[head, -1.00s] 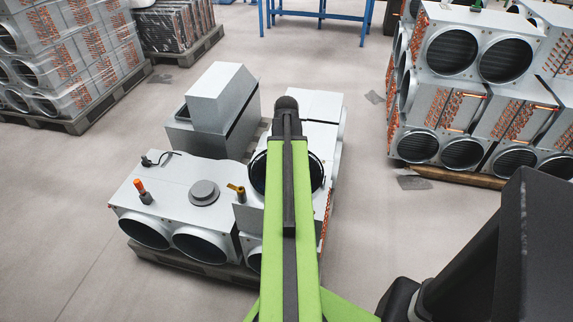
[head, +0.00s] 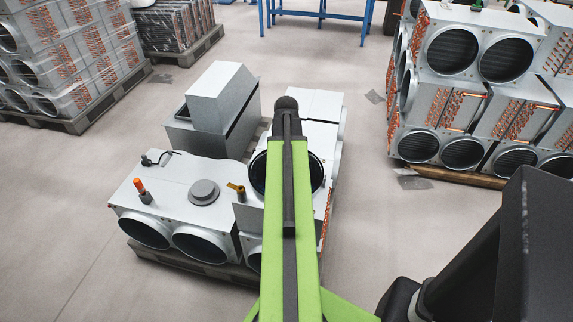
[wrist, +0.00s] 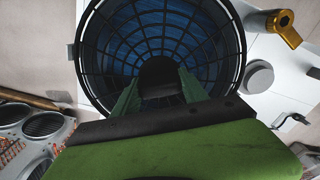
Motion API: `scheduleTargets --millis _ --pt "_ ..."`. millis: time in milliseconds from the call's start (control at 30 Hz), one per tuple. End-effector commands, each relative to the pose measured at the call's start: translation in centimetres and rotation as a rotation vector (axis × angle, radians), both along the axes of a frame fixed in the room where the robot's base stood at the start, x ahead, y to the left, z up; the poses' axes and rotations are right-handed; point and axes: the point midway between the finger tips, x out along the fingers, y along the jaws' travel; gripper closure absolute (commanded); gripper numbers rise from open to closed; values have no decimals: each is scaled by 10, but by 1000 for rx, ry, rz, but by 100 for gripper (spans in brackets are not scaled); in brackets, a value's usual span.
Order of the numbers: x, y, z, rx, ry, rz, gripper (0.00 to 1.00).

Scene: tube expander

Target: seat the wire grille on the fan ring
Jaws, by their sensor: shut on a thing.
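The dark wire grille (wrist: 113,48), with rings and spokes, fills the round opening in the wrist view. My gripper (wrist: 160,84) is shut on it at its dark middle, between two green fingers. The fan ring (wrist: 240,60) shows as a round rim around the grille, with blue-dark depth behind the wires. I cannot tell whether the grille touches the ring or hangs just above it. In the head view, the ring's dark opening (head: 257,172) shows beside my green arm, which hides its middle, my gripper and most of the grille.
White units on a pallet (head: 190,268) surround the ring. An orange-handled tool (head: 142,190), a grey round cap (head: 203,192) and a brass-coloured handle (head: 238,192) stand on top, left of the ring. Stacked units (head: 465,100) are at the right. Open floor lies between.

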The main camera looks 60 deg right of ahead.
Motion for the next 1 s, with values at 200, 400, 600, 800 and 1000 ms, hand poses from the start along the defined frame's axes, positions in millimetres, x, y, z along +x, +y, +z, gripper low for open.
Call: scheduleTargets --millis 200,400,600,800,1000 --pt "0 0 -4 0 0 0 100" --pt "0 0 -4 0 0 0 100" --pt "0 0 -4 0 0 0 100" --pt "0 0 -4 0 0 0 35" --pt "0 0 -4 0 0 0 24"
